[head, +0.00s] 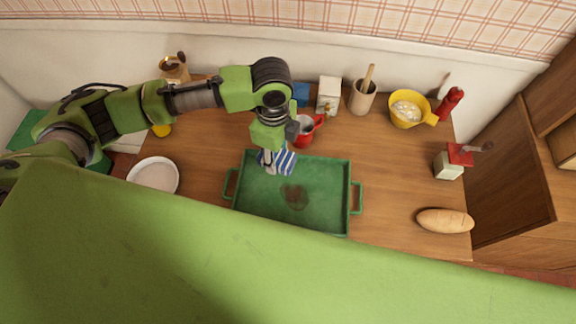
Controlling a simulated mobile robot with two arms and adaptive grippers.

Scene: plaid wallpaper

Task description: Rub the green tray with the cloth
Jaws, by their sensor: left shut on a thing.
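The green tray (325,172) with two side handles lies on the wooden table, with a dark brownish stain (294,195) near its middle. My left gripper (268,163) points down over the tray's back left part. It is shut on the blue and white striped cloth (284,161), which hangs at or just above the tray floor, up and left of the stain. Whether the cloth touches the tray is hard to tell. My right gripper is not in view.
A white plate (153,175) lies left of the tray. A red mug (305,131) stands close behind it. Along the back are a white box (328,95), a utensil pot (361,98) and a yellow bowl (406,112).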

